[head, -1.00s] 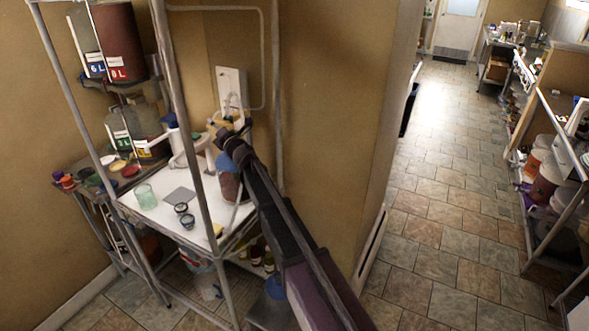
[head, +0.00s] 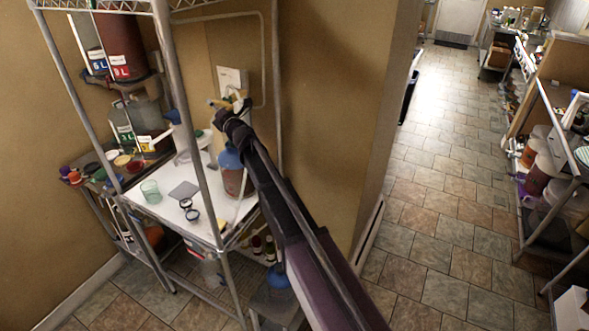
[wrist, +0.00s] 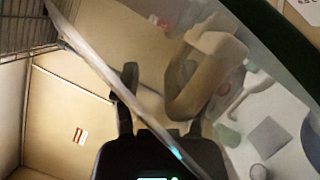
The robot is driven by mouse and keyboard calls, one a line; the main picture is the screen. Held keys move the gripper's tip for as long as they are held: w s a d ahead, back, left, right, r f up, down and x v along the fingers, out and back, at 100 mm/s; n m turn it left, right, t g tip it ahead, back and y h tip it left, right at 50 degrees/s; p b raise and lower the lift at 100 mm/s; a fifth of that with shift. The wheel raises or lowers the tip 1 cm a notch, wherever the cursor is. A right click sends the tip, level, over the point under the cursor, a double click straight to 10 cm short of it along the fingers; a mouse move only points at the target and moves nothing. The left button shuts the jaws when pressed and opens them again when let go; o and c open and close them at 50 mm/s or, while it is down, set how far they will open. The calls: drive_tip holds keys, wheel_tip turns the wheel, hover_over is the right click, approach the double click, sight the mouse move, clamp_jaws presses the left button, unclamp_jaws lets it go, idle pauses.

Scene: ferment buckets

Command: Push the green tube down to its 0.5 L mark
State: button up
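I cannot pick out a green tube or its 0.5 L mark for certain. A green-labelled grey container (head: 123,130) stands on the left rack in the head view. A pale green clear cup (head: 151,191) stands on the white table (head: 165,212); it also shows blurred in the wrist view (wrist: 228,135). My gripper (head: 220,112) is raised above the table, close to the wall by the white plate. In the wrist view my gripper (wrist: 160,100) has its fingers apart. A blurred beige bent shape (wrist: 205,75) lies at the right finger and partly hides it; contact is unclear.
A blue-topped bottle (head: 230,172) stands on the table beside my arm. A grey square (head: 184,190) and small dark-rimmed jars (head: 188,206) lie nearby. A metal rack post (head: 190,110) stands in front. A dark red container (head: 120,45) sits upper left. The aisle floor (head: 435,180) is clear.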

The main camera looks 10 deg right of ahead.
drive_tip(key=b+v, duration=0.3)
drive_tip(key=v, duration=1.1)
drive_tip(key=s+d+f+m+g+h+b, duration=0.1)
drive_tip(key=s+d+f+m+h+b, duration=0.1)
drive_tip(key=d+f+m+h, duration=0.4)
drive_tip(key=s+d+f+m+g+h+b, duration=0.2)
drive_tip(key=d+f+m+h+b, duration=0.2)
drive_tip(key=d+f+m+h, duration=0.3)
drive_tip(key=shift+s+d+f+m+g, duration=0.2)
drive_tip(key=shift+d+f+m+g, duration=0.1)
drive_tip(key=shift+d+f+m, duration=1.85)
drive_tip(key=shift+d+r+m, duration=0.2)
drive_tip(key=shift+r+m, duration=0.15)
drive_tip(key=shift+m, duration=0.1)
drive_tip(key=w+a+r+n+t+y+p, duration=0.1)
drive_tip(key=w+a+r+n+y+p, duration=0.1)
drive_tip(key=a+r+n+y, duration=0.4)
drive_tip(key=w+a+r+n+t+y+p, duration=0.2)
drive_tip(key=a+r+n+y+p, duration=0.1)
drive_tip(key=a+r+n+y, duration=0.4)
drive_tip(key=a+r+n, duration=0.2)
drive_tip(key=a+n, duration=0.2)
drive_tip(key=n, duration=0.1)
drive_tip(key=shift+w+a+r+t, duration=0.2)
drive_tip(key=shift+a+r+t, duration=0.1)
drive_tip(key=shift+a+r, duration=0.1)
